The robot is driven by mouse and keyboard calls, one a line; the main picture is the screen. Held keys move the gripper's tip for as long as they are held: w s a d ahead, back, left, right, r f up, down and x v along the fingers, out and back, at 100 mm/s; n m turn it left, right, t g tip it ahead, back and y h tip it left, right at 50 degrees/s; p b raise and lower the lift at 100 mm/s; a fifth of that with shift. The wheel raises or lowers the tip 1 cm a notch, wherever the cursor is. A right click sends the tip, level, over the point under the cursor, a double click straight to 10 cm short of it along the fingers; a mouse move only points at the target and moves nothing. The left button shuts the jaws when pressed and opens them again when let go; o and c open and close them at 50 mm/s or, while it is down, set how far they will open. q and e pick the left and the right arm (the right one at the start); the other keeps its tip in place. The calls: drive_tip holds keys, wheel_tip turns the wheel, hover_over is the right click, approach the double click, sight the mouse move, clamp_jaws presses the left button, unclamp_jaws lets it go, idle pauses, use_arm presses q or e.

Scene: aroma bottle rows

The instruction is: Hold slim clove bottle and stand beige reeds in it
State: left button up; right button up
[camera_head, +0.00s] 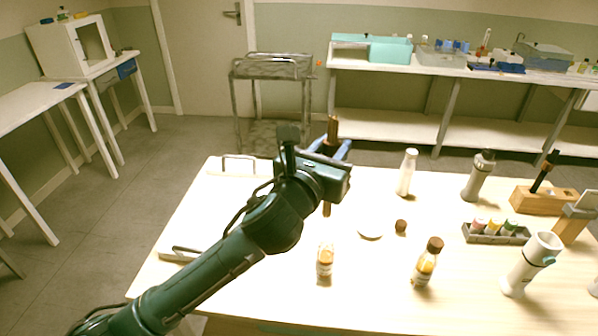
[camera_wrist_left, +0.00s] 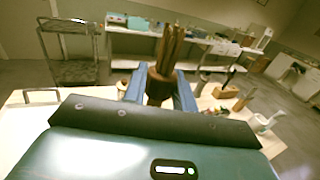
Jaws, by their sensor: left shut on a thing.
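My left gripper (camera_head: 331,152) is shut on a bundle of brown-beige reeds (camera_head: 333,128), held upright above the table. The reeds stick out above and below the blue fingers. In the left wrist view the reeds (camera_wrist_left: 171,45) rise from a darker brown collar (camera_wrist_left: 159,85) between the fingers. A slim, small amber bottle (camera_head: 325,262) with a pale label stands open below and in front of the gripper, apart from the reeds. A wider amber bottle (camera_head: 427,262) with a brown cap stands to its right. Their labels are too small to read. My right gripper is not in view.
On the table (camera_head: 260,296) are a brown cap (camera_head: 401,227), a white disc (camera_head: 370,231), a white bottle (camera_head: 407,172), a grey-capped bottle (camera_head: 478,176), a rack (camera_head: 496,238) of small vials, a wooden block (camera_head: 543,201) and a white cylinder (camera_head: 530,264). The front left is clear.

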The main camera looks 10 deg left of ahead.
use_arm(q)
drive_tip(key=shift+w+d+r, duration=0.15)
drive_tip(key=shift+d+r, duration=0.05)
drive_tip(key=shift+d, duration=0.05)
drive_tip(key=shift+f, duration=1.9)
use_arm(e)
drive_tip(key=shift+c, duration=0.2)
